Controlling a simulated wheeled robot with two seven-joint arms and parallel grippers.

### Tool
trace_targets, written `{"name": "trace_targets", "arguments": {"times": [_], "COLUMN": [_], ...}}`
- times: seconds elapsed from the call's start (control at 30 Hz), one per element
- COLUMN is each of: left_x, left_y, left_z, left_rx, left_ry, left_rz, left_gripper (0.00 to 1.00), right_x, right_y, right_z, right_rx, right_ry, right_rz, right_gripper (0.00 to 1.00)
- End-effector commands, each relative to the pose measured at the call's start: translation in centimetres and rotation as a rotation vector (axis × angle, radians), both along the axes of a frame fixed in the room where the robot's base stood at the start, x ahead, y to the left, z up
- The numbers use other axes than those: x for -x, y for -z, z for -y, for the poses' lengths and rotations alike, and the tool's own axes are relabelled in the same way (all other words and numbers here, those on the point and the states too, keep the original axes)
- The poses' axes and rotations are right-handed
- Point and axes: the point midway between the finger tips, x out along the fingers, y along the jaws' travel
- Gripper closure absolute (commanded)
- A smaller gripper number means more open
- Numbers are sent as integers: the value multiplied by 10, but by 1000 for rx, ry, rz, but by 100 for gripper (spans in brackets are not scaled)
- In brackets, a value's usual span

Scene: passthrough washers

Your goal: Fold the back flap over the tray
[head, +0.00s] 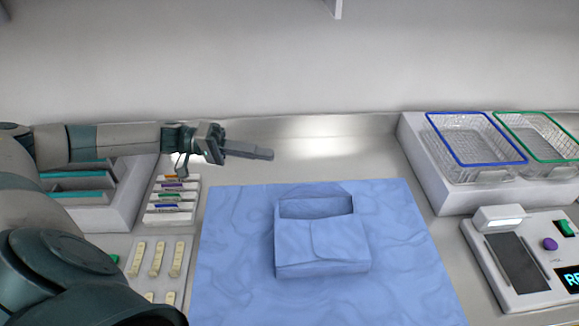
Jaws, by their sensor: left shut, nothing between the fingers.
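A blue cloth-covered tray (305,258) sits in the middle of a wide blue sheet (410,275). Folded cloth with a visible seam covers its front and top. At its back, a raised cloth edge (318,201) frames a shallow recess. I cannot tell whether this is the back flap, or whether the tray itself shows. My left gripper (270,154) is shut and empty, its fingers pointing right. It appears above the counter behind the sheet, up and left of the wrapped tray and apart from it. My right gripper is not in view.
Wire baskets with blue (478,163) and green (548,158) rims stand on a raised block at the right. A device with a screen (517,262) is below them. Small racks (172,200) and strips (156,258) lie left of the sheet. The counter behind it is clear.

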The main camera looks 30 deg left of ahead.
Motion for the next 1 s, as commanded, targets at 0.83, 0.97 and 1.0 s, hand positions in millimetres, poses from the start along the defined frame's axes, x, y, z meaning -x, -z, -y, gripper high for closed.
{"name": "trace_targets", "arguments": {"times": [0.83,0.97,1.0], "left_x": [-28,-19,-17], "left_y": [11,16,17], "left_z": [99,106,107], "left_rx": [2,1,1], "left_ry": [2,0,0], "left_rz": [-4,-2,-2], "left_gripper": [100,100,100], "right_x": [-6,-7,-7], "right_y": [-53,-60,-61], "right_z": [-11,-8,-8], "right_rx": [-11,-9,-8], "right_ry": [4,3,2], "right_rz": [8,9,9], "right_gripper": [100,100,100]}}
